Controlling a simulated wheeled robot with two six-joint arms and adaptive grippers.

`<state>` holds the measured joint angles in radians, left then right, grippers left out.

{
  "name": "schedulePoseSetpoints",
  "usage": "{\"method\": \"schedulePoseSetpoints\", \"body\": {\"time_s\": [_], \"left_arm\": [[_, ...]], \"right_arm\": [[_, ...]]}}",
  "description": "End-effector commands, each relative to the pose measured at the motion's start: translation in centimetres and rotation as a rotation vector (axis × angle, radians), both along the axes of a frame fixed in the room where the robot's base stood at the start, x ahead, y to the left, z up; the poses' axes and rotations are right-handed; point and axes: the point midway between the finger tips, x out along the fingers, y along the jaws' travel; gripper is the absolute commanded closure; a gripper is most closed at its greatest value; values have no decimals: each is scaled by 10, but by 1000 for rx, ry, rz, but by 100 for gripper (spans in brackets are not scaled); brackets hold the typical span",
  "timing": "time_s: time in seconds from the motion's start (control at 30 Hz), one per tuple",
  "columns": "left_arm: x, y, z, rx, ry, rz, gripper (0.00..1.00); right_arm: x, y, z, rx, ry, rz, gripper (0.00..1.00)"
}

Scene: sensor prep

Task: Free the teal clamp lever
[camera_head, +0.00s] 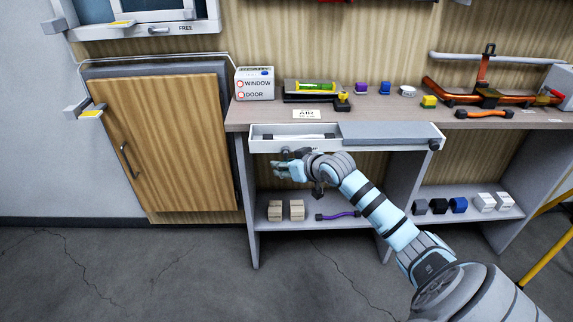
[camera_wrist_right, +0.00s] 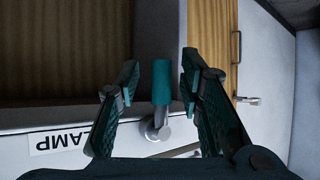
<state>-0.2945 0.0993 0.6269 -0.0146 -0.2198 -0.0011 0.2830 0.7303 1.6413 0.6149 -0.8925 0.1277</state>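The teal clamp lever (camera_wrist_right: 161,84) shows in the right wrist view, on a grey metal pivot (camera_wrist_right: 156,129) on a white panel. My right gripper (camera_wrist_right: 159,68) is open, with one finger on each side of the lever and a visible gap to both. In the head view, my right gripper (camera_head: 279,170) is in front of the left part of the white tray (camera_head: 262,146) under the bench edge. I cannot make out the lever there. My left gripper is not in view.
The bench (camera_head: 385,117) holds a white WINDOW/DOOR box (camera_head: 254,85), a green-vial holder (camera_head: 316,87), small blocks and copper pipework (camera_head: 487,97). The shelf below holds wooden blocks (camera_head: 275,210), a purple-handled item (camera_head: 338,216) and several cubes. A wooden cabinet door (camera_head: 165,145) is at left.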

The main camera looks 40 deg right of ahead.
Motion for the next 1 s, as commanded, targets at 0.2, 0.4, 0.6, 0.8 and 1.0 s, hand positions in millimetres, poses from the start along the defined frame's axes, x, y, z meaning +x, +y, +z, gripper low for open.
{"method": "schedulePoseSetpoints", "body": {"time_s": [0.2,0.4,0.6,0.8,1.0], "left_arm": [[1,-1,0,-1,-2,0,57],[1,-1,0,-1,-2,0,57],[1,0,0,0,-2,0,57],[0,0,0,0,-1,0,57],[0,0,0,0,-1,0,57]], "right_arm": [[-2,0,1,-1,-1,1,66],[-34,0,20,-12,1,1,66],[-61,3,37,-6,2,0,66],[-65,5,39,1,0,0,66],[-65,4,39,1,0,0,66]]}}
